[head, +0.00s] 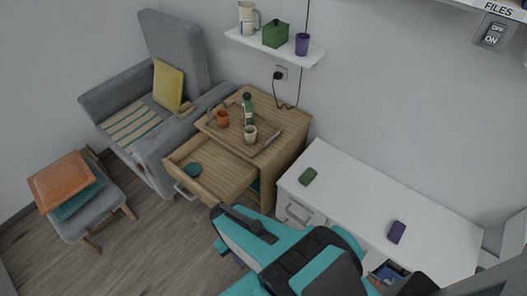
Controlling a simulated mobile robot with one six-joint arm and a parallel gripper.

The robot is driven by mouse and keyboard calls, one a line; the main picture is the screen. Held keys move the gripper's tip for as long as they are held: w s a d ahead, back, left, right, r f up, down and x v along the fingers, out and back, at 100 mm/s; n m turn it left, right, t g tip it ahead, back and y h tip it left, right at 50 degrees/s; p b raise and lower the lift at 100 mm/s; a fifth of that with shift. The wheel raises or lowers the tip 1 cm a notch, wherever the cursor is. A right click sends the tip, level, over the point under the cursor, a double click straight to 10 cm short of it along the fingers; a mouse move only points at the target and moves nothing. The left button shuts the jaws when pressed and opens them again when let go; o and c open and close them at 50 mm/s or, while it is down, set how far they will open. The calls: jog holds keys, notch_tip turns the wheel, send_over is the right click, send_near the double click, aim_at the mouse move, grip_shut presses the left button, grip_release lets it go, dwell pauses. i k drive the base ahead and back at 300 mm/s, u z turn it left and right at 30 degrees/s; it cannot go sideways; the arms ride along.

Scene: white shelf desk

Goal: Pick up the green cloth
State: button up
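A small dark green folded item (308,177), which looks like the green cloth, lies flat on the left part of the white desk (350,190). Nothing covers it. My teal and black arm reaches in from the bottom of the head view. The dark grey end part that looks like my gripper (245,222) is below and left of the green cloth, apart from it. Its fingers cannot be made out, so I cannot see whether it is open or shut.
A purple folded item (397,232) lies further right on the desk. A wooden cabinet (285,103) with an open drawer (222,178) stands to the left, bearing a bottle (248,112) and cups. A wall shelf (275,48) hangs above. The desk between the two folded items is clear.

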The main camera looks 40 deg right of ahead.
aim_at(307, 177)
jog(key=u, duration=0.75)
jog(key=k, duration=0.1)
jog(key=z, duration=1.85)
jog(key=k, duration=0.95)
jog(key=u, duration=0.15)
jog(key=i, duration=0.95)
jog(key=z, duration=0.05)
